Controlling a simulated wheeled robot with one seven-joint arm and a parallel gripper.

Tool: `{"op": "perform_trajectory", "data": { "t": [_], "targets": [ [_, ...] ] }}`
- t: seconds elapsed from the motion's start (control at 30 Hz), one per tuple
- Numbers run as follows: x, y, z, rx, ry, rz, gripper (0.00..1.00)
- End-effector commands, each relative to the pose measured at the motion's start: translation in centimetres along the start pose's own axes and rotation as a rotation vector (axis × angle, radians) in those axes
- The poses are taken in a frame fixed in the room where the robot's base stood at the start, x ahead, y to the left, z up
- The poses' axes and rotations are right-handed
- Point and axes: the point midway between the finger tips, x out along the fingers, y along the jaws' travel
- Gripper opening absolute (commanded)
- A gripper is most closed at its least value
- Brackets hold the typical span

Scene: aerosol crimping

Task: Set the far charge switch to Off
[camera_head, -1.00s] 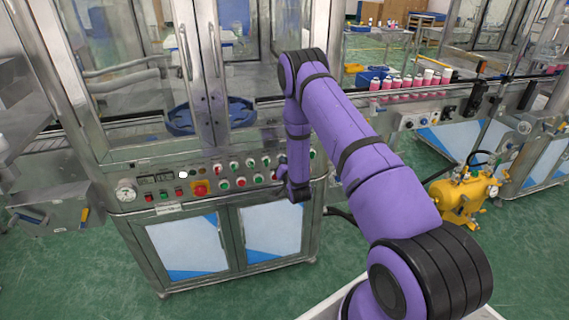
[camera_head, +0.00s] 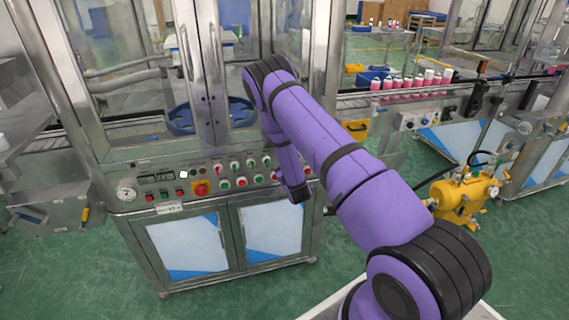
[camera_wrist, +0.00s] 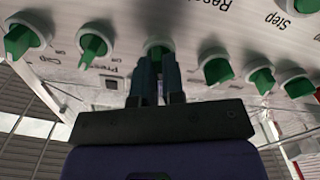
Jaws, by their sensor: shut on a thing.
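In the wrist view, my gripper (camera_wrist: 157,70) has its two dark fingers closed around a green switch knob (camera_wrist: 157,44) on the pale control panel (camera_wrist: 125,22). Its label is mostly hidden or unreadable, so I cannot tell from the lettering whether it is the far charge switch. The fingers cover most of this knob, and its exact angle is unclear.
Other green knobs stand close on both sides, among them one to the left (camera_wrist: 92,47) and one to the right (camera_wrist: 215,68). A red emergency button (camera_head: 200,188) is on the panel's left half. A yellow pump (camera_head: 465,192) stands on the floor at right.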

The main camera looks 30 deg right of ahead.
Motion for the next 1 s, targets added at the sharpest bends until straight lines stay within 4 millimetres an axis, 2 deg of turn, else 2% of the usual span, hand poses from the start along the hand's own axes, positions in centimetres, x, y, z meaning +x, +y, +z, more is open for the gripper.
{"op": "perform_trajectory", "data": {
  "t": [0.3,0.83,0.87,0.9,0.97,1.0],
  "targets": [
    [-0.10,-0.11,0.15,-0.118,-0.004,-0.001,0.00],
    [-0.13,-0.09,0.19,-0.141,-0.005,-0.001,0.00],
    [-0.13,-0.09,0.19,-0.141,-0.005,-0.001,0.14],
    [-0.12,-0.09,0.18,-0.140,-0.005,-0.001,0.24],
    [-0.10,-0.09,0.16,-0.140,-0.004,-0.001,0.35],
    [-0.09,-0.08,0.14,-0.140,-0.004,-0.001,0.35]
  ]
}}
